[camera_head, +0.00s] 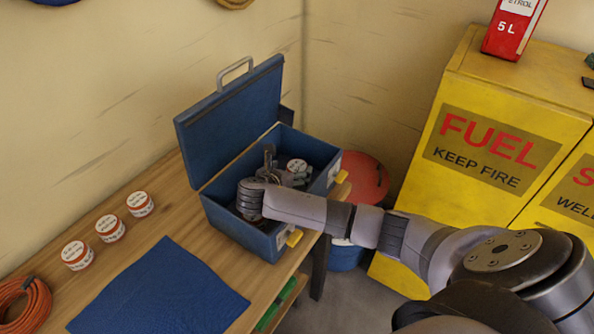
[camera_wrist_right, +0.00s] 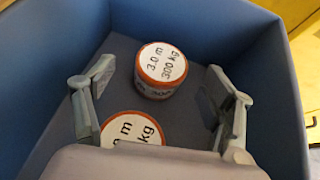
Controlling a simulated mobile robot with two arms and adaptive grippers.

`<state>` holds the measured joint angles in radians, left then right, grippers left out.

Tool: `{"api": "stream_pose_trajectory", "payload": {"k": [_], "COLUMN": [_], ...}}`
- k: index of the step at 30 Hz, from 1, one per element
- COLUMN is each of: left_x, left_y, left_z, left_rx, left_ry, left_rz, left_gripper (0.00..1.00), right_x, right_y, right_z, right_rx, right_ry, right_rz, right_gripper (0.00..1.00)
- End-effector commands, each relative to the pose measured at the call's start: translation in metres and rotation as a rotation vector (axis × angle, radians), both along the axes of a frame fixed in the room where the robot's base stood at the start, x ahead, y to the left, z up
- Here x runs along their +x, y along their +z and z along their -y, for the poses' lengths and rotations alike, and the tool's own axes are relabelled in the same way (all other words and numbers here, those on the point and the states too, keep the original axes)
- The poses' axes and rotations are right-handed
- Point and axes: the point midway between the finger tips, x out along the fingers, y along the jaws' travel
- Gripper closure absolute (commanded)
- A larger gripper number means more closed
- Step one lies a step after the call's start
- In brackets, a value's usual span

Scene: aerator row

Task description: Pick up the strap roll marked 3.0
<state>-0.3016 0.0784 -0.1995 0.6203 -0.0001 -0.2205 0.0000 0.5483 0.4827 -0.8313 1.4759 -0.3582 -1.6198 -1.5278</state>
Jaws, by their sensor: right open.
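The strap roll marked 3.0 m, 300 kg (camera_wrist_right: 162,70) is a short white cylinder with an orange-red rim. It stands label up on the floor of the blue toolbox; a roll in the box also shows in the head view (camera_head: 297,166). A second roll (camera_wrist_right: 130,129) is partly hidden by my gripper in the wrist view; its label shows only "0 m" and "kg". My right gripper (camera_head: 284,169) is inside the box, open and empty, its fingers on either side of the marked roll in the wrist view. I cannot tell their height above it. My left gripper is not in view.
The open toolbox (camera_head: 229,226) has walls close around my right gripper and a raised lid (camera_head: 232,118). Several rolls (camera_head: 110,228) stand on the bench beside a blue mat (camera_head: 160,293) and an orange coil (camera_head: 24,302). A yellow fuel cabinet (camera_head: 490,110) stands right.

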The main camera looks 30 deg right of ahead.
Motion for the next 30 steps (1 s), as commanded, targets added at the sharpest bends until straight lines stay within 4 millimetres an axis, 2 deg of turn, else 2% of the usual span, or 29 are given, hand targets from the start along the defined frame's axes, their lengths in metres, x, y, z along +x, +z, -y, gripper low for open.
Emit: {"api": "stream_pose_trajectory", "payload": {"k": [2, 6, 16, 30], "left_x": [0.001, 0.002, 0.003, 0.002], "left_y": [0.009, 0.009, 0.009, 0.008], "left_z": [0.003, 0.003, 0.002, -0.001], "left_rx": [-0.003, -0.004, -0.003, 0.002], "left_ry": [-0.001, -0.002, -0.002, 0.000], "left_rz": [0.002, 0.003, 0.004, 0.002], "left_gripper": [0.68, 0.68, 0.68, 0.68], "right_x": [0.003, 0.011, 0.014, 0.014], "right_y": [-0.004, -0.014, -0.018, -0.017], "right_z": [0.013, 0.024, 0.027, 0.027], "right_rx": [-0.004, -0.002, 0.000, 0.000], "right_ry": [-0.004, -0.001, 0.000, 0.000], "right_rz": [-0.004, -0.001, -0.001, -0.001], "right_gripper": [0.23, 0.23, 0.24, 0.55]}}
